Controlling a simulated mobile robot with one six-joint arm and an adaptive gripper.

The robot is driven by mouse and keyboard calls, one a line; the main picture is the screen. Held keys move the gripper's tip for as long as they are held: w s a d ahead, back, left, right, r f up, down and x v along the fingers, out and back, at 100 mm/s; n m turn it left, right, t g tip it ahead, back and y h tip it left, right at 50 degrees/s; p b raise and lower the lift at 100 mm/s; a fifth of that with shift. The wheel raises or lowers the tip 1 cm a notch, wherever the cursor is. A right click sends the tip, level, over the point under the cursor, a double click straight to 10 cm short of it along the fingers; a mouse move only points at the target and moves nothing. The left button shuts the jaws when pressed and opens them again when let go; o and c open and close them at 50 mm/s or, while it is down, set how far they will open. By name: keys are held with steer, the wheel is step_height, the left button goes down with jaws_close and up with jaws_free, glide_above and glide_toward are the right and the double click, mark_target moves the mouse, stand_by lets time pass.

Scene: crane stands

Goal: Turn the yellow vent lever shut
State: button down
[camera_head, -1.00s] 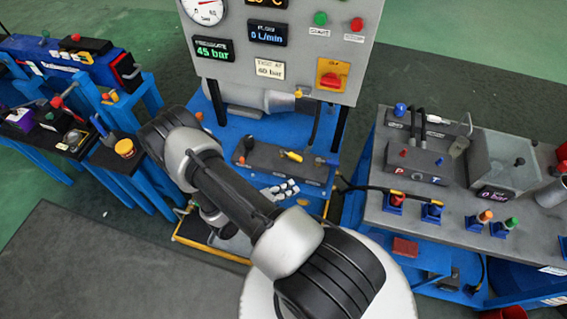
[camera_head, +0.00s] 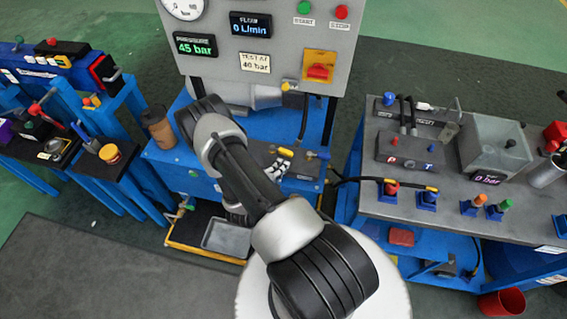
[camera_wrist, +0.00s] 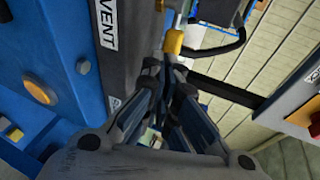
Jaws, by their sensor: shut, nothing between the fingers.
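The yellow vent lever (camera_head: 285,152) lies on top of the dark valve block (camera_head: 262,152) below the gauge panel in the head view. In the wrist view the yellow lever (camera_wrist: 173,42) is just beyond my fingertips, close to them; I cannot tell whether they touch. A VENT label (camera_wrist: 108,25) is on the dark block to its left. My gripper (camera_wrist: 167,73) is shut and empty. In the head view my arm hides most of the gripper and the left part of the block.
The grey gauge panel (camera_head: 222,62) stands behind the block, with a red knob on a yellow plate (camera_head: 319,72). A brown cylinder (camera_head: 158,126) stands to the left. A bench (camera_head: 450,200) with fittings is at right. A grey tray (camera_head: 226,238) lies below.

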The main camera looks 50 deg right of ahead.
mark_target(290, 156)
steer(key=shift+w+d, duration=0.25)
steer(key=shift+d, duration=0.9)
steer(key=shift+s+d+b, duration=0.25)
steer(key=shift+d+b, duration=0.1)
steer(key=shift+d, duration=0.7)
